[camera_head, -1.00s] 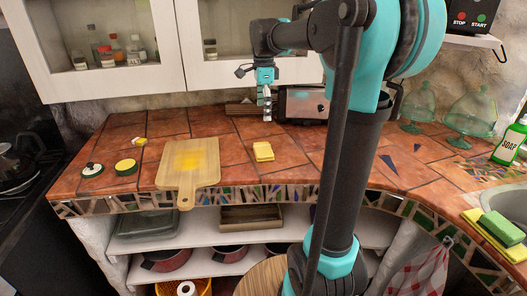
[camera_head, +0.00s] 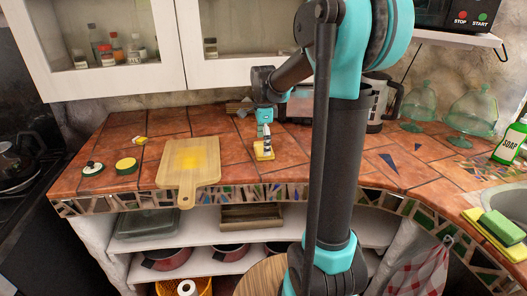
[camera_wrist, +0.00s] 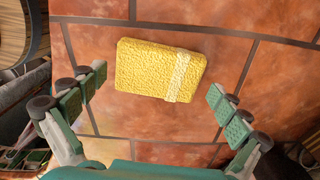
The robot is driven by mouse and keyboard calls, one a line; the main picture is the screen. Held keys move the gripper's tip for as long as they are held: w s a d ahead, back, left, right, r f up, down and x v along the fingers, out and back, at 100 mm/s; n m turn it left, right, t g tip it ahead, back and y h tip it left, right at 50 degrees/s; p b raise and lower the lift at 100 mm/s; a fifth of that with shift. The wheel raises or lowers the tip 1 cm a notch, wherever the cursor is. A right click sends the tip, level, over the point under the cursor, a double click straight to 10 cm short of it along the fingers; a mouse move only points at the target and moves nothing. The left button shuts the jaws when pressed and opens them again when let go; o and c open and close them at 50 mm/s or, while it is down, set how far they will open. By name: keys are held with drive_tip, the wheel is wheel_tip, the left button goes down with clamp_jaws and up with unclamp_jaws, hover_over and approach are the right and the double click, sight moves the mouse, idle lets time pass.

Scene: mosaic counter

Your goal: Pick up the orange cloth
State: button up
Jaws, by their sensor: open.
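A small folded cloth (camera_head: 259,156) lies flat on the terracotta-tiled counter, right of the cutting board. It looks yellow rather than orange. In the wrist view the cloth (camera_wrist: 145,72) shows a textured surface with a pale stripe near its right end. My gripper (camera_head: 266,152) points down just over it and partly hides it in the head view. In the wrist view my gripper (camera_wrist: 158,82) is open, with a finger on each side of the cloth and bare tile between cloth and fingers. I cannot tell the exact height of the fingertips.
A wooden cutting board (camera_head: 186,172) lies left of the cloth, with round scrubbers (camera_head: 126,165) beyond it. A metal appliance (camera_head: 375,105) stands behind my arm. Glass domes (camera_head: 470,115), a soap bottle (camera_head: 510,142) and a green sponge (camera_head: 501,227) are at right. Tiles around the cloth are clear.

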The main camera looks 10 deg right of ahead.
drive_tip(key=shift+f, duration=0.25)
drive_tip(key=shift+c, duration=0.6)
drive_tip(key=c, duration=0.9)
drive_tip(key=shift+r, duration=0.15)
wheel_tip(320, 180, up, 20)
drive_tip(key=shift+f, duration=0.1)
